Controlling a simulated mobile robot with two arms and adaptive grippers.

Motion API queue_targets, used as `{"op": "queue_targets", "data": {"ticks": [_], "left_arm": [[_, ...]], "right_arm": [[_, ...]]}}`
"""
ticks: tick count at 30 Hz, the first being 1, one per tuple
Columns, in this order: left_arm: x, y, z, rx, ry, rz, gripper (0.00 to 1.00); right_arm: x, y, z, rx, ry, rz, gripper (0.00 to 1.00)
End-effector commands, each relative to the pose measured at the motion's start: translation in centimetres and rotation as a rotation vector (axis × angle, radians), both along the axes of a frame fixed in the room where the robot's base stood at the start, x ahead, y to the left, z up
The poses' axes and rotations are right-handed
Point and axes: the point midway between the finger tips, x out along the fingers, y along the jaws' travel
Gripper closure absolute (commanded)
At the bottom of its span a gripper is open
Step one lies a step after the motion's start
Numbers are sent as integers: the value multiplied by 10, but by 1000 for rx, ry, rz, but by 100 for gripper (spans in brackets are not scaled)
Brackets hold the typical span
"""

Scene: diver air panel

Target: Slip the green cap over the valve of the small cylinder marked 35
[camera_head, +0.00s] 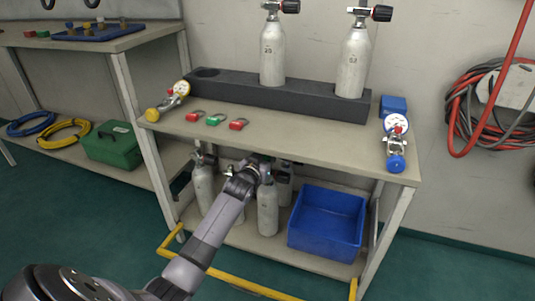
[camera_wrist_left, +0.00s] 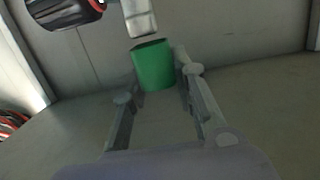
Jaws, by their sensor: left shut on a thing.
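My left gripper (camera_head: 262,166) reaches under the table top among small grey cylinders on the lower shelf. In the left wrist view, it (camera_wrist_left: 158,85) is shut on the green cap (camera_wrist_left: 153,65), held between the fingertips. A silver valve outlet (camera_wrist_left: 139,18) is just above the cap's rim, with a black and red knob (camera_wrist_left: 65,12) beside it. The cap appears apart from the outlet, though close. One small cylinder (camera_head: 268,208) stands just below my gripper; no 35 can be read on it. In the head view the cap is hidden. My right gripper is out of view.
Other small cylinders (camera_head: 203,186) stand close by on the lower shelf, left of a blue crate (camera_head: 327,222). The table top (camera_head: 290,137) is low overhead. A yellow rail (camera_head: 240,284) runs along the front. Two taller cylinders (camera_head: 272,55) stand in a dark rack above.

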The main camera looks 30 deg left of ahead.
Motion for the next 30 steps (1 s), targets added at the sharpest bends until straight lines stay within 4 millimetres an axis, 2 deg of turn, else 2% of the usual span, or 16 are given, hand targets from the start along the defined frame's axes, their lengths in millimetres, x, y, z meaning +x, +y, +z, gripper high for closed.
{"op": "queue_targets", "data": {"ticks": [16, 30], "left_arm": [[0, 0, -13, -1, 2, 0, 86], [0, 0, -12, 0, 1, 0, 86]], "right_arm": [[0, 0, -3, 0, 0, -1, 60], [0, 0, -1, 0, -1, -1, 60]]}}
